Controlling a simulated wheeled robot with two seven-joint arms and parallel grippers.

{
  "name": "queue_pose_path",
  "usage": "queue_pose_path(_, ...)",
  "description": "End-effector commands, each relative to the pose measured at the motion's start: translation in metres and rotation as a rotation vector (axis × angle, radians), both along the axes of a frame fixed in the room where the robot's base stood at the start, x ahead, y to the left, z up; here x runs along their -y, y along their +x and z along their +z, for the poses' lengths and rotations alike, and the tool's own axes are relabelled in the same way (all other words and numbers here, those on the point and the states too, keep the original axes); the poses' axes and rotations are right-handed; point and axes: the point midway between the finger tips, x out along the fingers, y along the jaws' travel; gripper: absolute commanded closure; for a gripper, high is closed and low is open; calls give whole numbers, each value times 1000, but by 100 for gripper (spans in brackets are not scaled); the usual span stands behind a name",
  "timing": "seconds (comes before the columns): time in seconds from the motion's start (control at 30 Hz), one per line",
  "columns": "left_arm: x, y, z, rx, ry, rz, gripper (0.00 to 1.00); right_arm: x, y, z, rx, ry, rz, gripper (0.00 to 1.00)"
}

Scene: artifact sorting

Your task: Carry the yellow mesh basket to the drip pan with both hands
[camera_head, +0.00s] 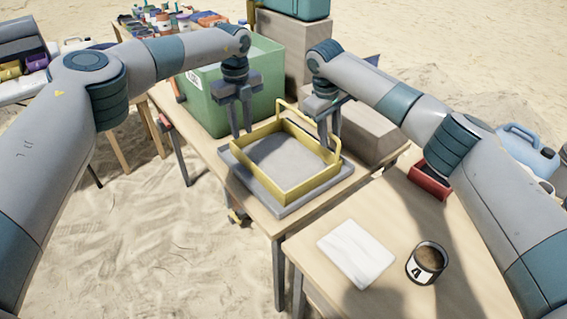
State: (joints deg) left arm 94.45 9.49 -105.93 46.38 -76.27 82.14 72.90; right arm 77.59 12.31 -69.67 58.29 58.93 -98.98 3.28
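The yellow mesh basket (288,193) sits level over the grey drip pan (331,184), with the pan's rim showing around it. Its raised yellow handle (292,113) stands along the far right side. My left gripper (242,134) points down at the basket's far left corner. Its two fingers are apart with nothing seen between them. My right gripper (329,147) points down at the raised handle, overlapping it in the view. Whether its fingers are shut on the handle cannot be made out.
A green bin (205,105) stands behind the pan, and a grey-brown block (369,132) stands to its right. The front table holds a white cloth or pad (356,253), a dark-filled can (426,263) and a red tray (428,184). Bare tabletop lies between these.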

Motion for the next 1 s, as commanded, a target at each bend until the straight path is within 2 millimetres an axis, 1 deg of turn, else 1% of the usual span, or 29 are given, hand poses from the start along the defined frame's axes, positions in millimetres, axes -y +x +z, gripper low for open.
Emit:
queue_pose_path(0.03,0,0,0,0,0,0,77,-2,-1,10,3,1,2,72)
queue_pose_path(0.2,0,0,0,0,0,0,77,-7,-4,40,2,1,0,72)
queue_pose_path(0.3,0,0,0,0,0,0,77,-10,-6,54,1,0,1,72)
queue_pose_path(0.43,0,0,0,0,0,0,77,-12,-8,68,1,0,1,72)
queue_pose_path(0.6,0,0,0,0,0,0,77,-12,-9,75,0,0,0,72)
queue_pose_path(1.0,0,0,0,0,0,0,77,-12,-9,75,0,0,1,72)
